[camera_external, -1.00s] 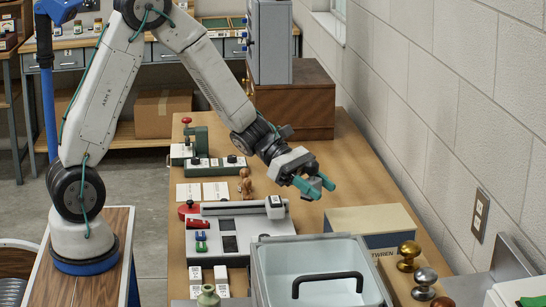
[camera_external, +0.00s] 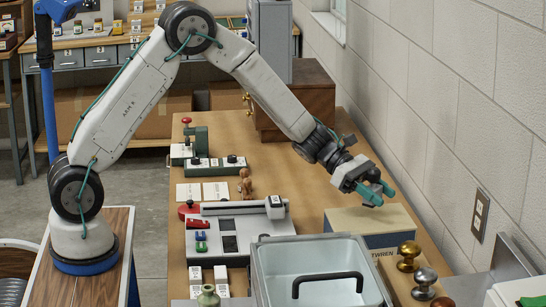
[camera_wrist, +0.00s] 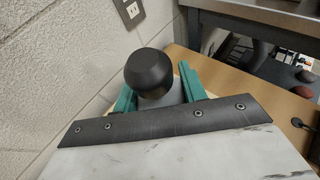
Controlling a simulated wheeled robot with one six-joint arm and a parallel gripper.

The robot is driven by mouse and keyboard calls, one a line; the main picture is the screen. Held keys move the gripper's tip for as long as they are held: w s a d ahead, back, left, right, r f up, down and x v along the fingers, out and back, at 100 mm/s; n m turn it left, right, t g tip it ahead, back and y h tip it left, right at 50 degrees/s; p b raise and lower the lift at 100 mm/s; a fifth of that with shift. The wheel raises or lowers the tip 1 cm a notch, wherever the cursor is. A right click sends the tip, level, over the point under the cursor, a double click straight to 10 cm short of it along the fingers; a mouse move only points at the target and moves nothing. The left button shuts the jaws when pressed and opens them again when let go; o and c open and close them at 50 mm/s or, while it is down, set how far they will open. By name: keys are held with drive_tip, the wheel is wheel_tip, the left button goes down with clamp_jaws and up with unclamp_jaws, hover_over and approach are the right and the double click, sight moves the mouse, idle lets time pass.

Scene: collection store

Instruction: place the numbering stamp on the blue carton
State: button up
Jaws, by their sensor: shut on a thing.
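My gripper (camera_external: 372,193) is at the right, just above the beige top of a low carton (camera_external: 350,222) with a blue band on its side, which I take for the blue carton. Its teal fingers are shut on the numbering stamp, whose round black knob (camera_wrist: 149,73) shows between them in the wrist view. The knob and the jaws hide the stamp's lower part. In the external view the stamp is barely visible between the fingers. I cannot tell whether it touches the carton top.
A grey tub (camera_external: 318,262) with a black handle stands in front of the carton. Brass (camera_external: 408,254) and silver (camera_external: 423,280) knobs stand right of it, near the block wall (camera_external: 440,110). A wooden cabinet (camera_external: 298,102) is behind. A white tray (camera_external: 240,232) with small items lies left.

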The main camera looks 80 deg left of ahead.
sight(377, 220)
drive_tip(key=shift+w+f, duration=0.1)
drive_tip(key=shift+f, duration=1.65)
drive_tip(key=shift+f, duration=0.15)
drive_tip(key=o, duration=1.1)
